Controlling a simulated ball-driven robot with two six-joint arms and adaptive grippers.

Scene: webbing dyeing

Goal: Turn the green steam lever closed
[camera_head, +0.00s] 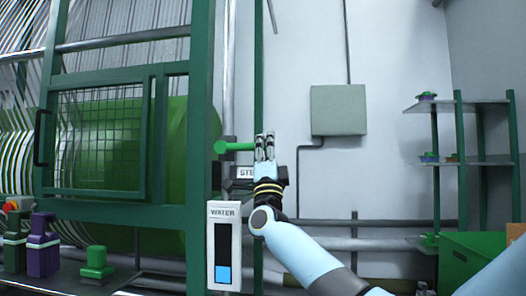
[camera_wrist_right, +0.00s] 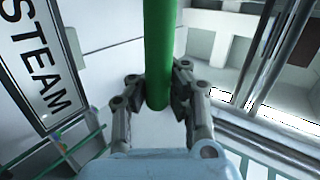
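The green steam lever (camera_head: 236,147) lies level in the head view, with a round green end at its left. Its right part runs to my right gripper (camera_head: 264,142), whose fingers point up. In the right wrist view the green lever (camera_wrist_right: 160,45) comes down between the fingers of my right gripper (camera_wrist_right: 158,92). The finger pads sit against both sides of it, near its rounded end. A STEAM sign (camera_wrist_right: 42,62) is beside it; in the head view the sign (camera_head: 244,172) is partly hidden by my gripper. My left gripper is not in view.
A white WATER gauge (camera_head: 223,245) stands below the lever. A green frame with a mesh door (camera_head: 100,140) and a green drum are at the left. A grey wall box (camera_head: 338,110) and green shelves (camera_head: 465,160) are at the right. Pipes run along the wall.

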